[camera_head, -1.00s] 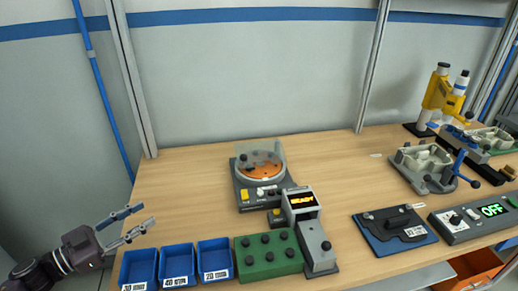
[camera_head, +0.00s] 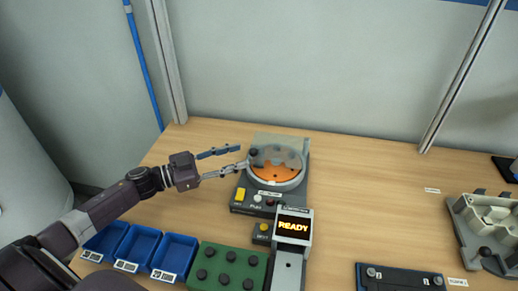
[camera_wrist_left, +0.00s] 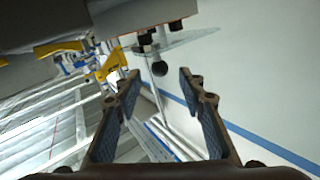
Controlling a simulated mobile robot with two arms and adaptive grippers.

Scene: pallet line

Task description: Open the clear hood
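The clear hood (camera_head: 284,155) is a see-through cover over the orange round plate (camera_head: 270,174) of a grey device (camera_head: 297,200). A small black knob (camera_head: 253,153) sits at its left edge. My left gripper (camera_head: 244,157) comes in from the left with its fingers spread, close to this knob. In the left wrist view the hood (camera_wrist_left: 195,42) shows as a thin clear sheet, and the dark round knob (camera_wrist_left: 159,68) appears between and beyond the open fingers (camera_wrist_left: 160,78). I cannot tell whether a finger touches the knob. My right gripper is not in view.
A box reading READY (camera_head: 294,226) stands in front of the device, beside a green block with knobs (camera_head: 228,268). Blue bins (camera_head: 174,256) line the front left. A dark blue plate (camera_head: 400,279) and grey fixture (camera_head: 485,228) lie right. The table behind the device's right is clear.

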